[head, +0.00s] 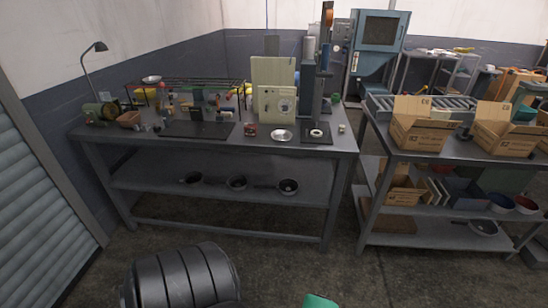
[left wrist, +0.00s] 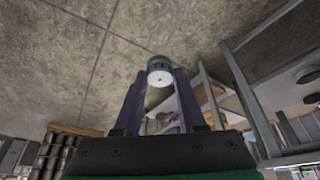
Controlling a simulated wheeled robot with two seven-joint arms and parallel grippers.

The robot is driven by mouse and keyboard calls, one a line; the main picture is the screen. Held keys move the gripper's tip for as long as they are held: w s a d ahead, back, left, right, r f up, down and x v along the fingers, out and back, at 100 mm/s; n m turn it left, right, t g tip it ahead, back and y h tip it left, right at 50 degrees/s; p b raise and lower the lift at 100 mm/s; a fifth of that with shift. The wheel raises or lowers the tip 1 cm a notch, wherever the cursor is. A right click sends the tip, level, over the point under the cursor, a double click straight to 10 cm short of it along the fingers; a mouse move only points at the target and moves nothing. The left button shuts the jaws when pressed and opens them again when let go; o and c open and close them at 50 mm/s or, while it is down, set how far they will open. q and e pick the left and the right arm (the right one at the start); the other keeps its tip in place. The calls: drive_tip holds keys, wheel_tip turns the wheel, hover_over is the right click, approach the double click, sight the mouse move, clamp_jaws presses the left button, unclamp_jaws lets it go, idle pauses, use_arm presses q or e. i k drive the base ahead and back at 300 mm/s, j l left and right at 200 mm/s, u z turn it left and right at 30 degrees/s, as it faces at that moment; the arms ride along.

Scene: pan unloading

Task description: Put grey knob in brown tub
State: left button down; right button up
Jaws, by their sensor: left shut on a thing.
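In the left wrist view my left gripper (left wrist: 160,82) is shut on a small grey knob (left wrist: 160,64). The knob is a short cylinder with a pale, flat round face, held at the fingertips with floor behind it. A small brown tub (head: 129,119) stands at the left end of the workbench in the head view, apart from my gripper. What is inside the tub is too small to tell.
The workbench (head: 215,145) is crowded at the back, with a wire rack (head: 185,82) and a cream panel (head: 275,104). A dark flat plate (head: 197,130) lies right of the tub. Several pans (head: 237,183) sit on the lower shelf. Cardboard boxes (head: 420,132) stand on the right table.

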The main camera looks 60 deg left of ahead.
sight(132, 123)
drive_tip(key=j+u, duration=0.25)
drive_tip(key=u, duration=0.2)
drive_tip(key=i+j+u, duration=0.1)
drive_tip(key=u, duration=0.35)
drive_tip(key=i+j+u, duration=0.15)
drive_tip(key=j+u, duration=0.15)
drive_tip(key=u, duration=0.15)
drive_tip(key=i+j+u, duration=0.1)
drive_tip(key=u, duration=0.35)
drive_tip(key=i+j, duration=0.05)
